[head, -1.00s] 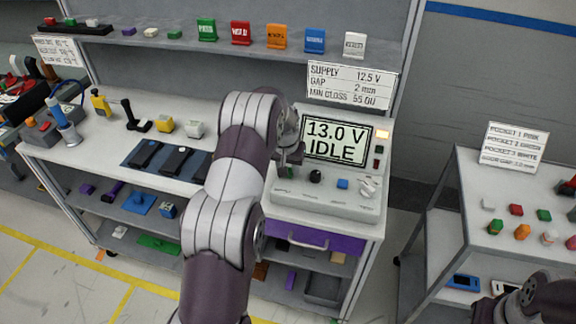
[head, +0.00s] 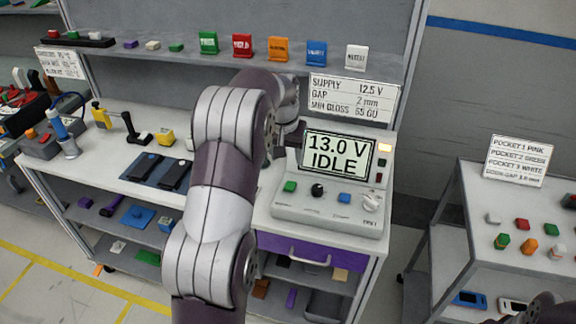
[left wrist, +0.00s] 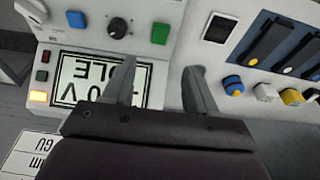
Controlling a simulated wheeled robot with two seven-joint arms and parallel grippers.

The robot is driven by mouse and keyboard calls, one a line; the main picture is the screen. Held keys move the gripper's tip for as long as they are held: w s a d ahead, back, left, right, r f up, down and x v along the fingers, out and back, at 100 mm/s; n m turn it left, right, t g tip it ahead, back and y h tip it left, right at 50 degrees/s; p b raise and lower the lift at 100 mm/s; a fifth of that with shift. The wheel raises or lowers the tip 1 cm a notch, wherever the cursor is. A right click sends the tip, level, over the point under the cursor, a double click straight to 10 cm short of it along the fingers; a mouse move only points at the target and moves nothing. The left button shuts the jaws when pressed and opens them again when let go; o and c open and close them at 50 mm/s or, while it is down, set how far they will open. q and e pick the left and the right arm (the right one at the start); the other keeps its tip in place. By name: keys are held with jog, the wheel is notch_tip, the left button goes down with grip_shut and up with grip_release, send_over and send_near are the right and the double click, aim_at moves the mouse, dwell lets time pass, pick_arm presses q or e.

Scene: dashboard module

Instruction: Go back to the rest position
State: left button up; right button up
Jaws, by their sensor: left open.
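My left arm rises through the middle of the head view. My left gripper (head: 290,132) is beside the left edge of the console's screen, partly hidden behind my own arm. In the left wrist view the two fingers of my left gripper (left wrist: 160,78) are spread apart with nothing between them. One finger overlaps the screen from that camera. The console (head: 330,212) stands on the bench, and its screen (head: 337,153) reads 13.0 V IDLE. A dark part of my right arm shows at the bottom right corner of the head view; its fingers do not show.
A shelf with several coloured clips (head: 278,49) runs above the bench. A supply sign (head: 352,97) stands behind the console. A green button (head: 290,187), black knob (head: 317,190) and blue button (head: 344,198) sit on the console. A side table (head: 480,215) with small blocks stands right.

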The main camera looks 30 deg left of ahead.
pick_arm(q)
jog(key=shift+w, duration=0.1)
dwell(0.4)
jog(key=s+d+f+m, duration=0.1)
jog(key=s+d, duration=0.4)
jog(key=s, duration=0.3)
jog(key=s+d+f+m, duration=0.1)
jog(key=s+d+f, duration=0.1)
jog(key=s+d, duration=0.3)
jog(key=s+d+f+m+g, duration=0.1)
jog(key=s+d, duration=0.5)
jog(key=s, duration=0.6)
jog(key=shift+f+h, duration=0.3)
jog(key=shift+f, duration=0.2)
jog(key=shift+s+d, duration=0.1)
jog(key=shift+s, duration=0.05)
